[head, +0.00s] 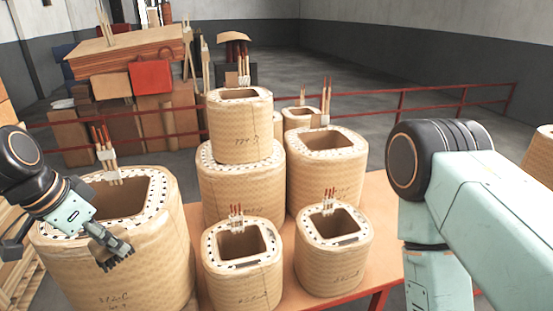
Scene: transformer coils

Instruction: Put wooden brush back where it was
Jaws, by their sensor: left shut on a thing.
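My left arm comes in from the left, over the large coil (150,262) at the front left. My left gripper (92,229) is low over the near rim of that coil's top and is shut. At its tip is a small brownish piece with a dark, comb-like end, which looks like the wooden brush (114,254). The fingers partly hide it, and I cannot tell whether it touches the coil. My right arm fills the right side, and its gripper is outside the picture.
Two small coils (243,283) (330,266) stand at the front of the orange table (378,222). Behind them are a taller coil (326,173) and a stacked pair, with a smaller coil (241,130) on top. Upright leads stick up from several coils. A red railing (430,107) runs behind.

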